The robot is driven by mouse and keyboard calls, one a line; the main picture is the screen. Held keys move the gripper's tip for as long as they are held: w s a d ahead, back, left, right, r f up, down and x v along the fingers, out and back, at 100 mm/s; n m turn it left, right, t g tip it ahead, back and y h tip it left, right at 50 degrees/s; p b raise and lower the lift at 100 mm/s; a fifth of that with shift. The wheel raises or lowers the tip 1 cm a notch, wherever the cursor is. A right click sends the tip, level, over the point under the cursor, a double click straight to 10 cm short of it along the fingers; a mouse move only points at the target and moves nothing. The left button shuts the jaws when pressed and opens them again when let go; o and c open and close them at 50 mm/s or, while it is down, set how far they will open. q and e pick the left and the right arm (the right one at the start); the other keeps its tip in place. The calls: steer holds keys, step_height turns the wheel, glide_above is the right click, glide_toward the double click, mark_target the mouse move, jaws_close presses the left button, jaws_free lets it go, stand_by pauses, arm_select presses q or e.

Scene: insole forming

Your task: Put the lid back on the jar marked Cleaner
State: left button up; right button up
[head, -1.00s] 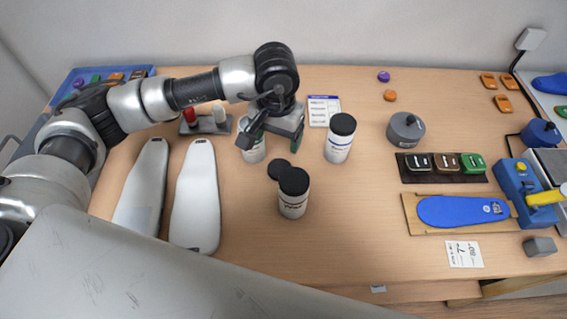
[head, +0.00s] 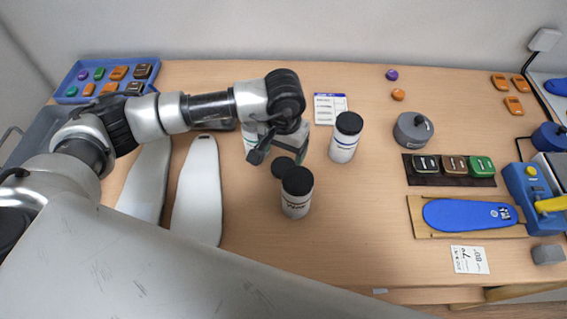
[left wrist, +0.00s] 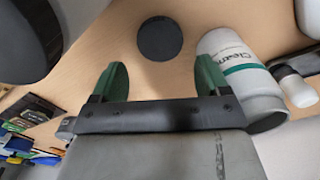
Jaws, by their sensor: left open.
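The jar marked Cleaner (left wrist: 232,62), white with a green band, stands beside my left gripper, on the right in the left wrist view. In the head view the jar (head: 249,140) is partly hidden behind the gripper, and no black lid shows on it. A loose round black lid (left wrist: 160,38) lies flat on the table; it also shows in the head view (head: 282,168). My left gripper (head: 279,151) is open and empty above the table, just behind the lid. Its green fingertips (left wrist: 162,70) are spread, with the lid beyond the gap. My right gripper is not in view.
A white jar with a black lid (head: 297,202) stands close in front of the loose lid. Another black-lidded jar (head: 343,145) stands to the right. White insole shapes (head: 197,195) lie to the left. The table centre right is clear.

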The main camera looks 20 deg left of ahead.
mark_target(284, 166)
arm_select(q)
steer(key=shift+f, duration=0.15)
steer(key=shift+f+p, duration=0.55)
steer(key=shift+f, duration=2.15)
steer(key=c, duration=0.6)
